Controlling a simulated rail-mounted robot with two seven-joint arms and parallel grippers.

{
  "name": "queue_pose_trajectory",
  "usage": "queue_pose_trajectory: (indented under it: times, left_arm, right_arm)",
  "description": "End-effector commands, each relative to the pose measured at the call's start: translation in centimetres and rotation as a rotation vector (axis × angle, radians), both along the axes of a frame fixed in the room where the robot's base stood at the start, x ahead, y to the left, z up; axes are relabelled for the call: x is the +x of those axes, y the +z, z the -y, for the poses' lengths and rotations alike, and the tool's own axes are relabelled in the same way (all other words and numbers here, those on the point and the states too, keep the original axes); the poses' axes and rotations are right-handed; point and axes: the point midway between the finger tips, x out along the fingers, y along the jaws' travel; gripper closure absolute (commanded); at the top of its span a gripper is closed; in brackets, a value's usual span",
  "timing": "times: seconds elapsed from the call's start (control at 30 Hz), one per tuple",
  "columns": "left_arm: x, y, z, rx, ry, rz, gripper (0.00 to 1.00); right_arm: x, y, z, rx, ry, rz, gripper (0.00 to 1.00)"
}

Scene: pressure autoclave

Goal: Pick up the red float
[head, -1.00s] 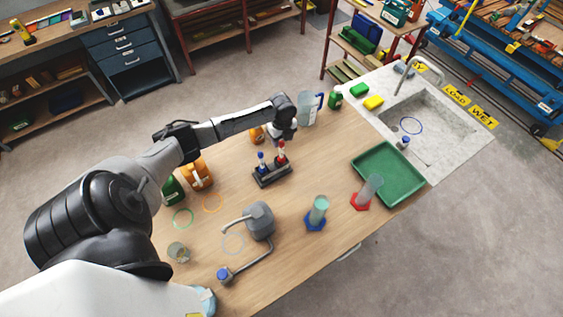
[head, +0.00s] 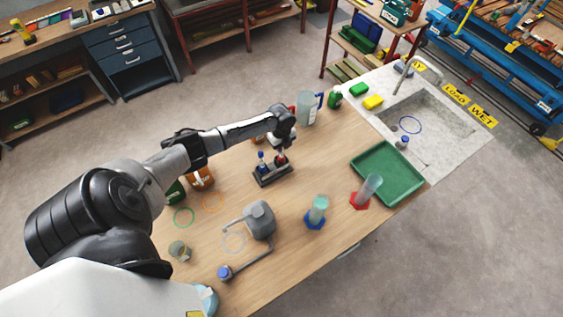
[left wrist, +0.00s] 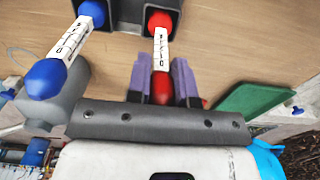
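The red float (left wrist: 161,50) has a white scale stem, a red tip and a red bulb. It stands in a dark rack (head: 272,176) on the wooden table, beside a blue float (head: 262,160). My left gripper (left wrist: 162,82) is over the rack, with its purple fingers on either side of the red bulb. The fingers are very close to the bulb, but I cannot tell whether they press on it. In the head view the gripper and wrist hide the top of the red float. My right gripper is not in view.
A grey device with a hose (head: 259,220) stands in front of the rack. A green tray (head: 408,190) is near the sink (head: 440,118). Bottles stand behind.

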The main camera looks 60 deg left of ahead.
Motion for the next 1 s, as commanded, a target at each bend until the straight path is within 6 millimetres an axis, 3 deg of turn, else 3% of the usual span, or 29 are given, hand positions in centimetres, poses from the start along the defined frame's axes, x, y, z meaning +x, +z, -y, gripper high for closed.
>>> queue_pose_trajectory:
  times: [0.2, 0.6, 1.0]
  left_arm:
    - [0.0, 0.0, 0.0, 0.0, 0.0, 0.0, 1.0]
    - [0.0, 0.3, -0.1, 0.0, 0.0, 0.001, 1.0]
    - [0.1, 6.5, -0.1, 0.002, -0.001, 0.003, 1.0]
  right_arm:
    - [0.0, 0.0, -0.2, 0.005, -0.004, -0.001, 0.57]
    - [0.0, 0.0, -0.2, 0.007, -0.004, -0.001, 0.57]
    - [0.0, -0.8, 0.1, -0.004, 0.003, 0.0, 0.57]
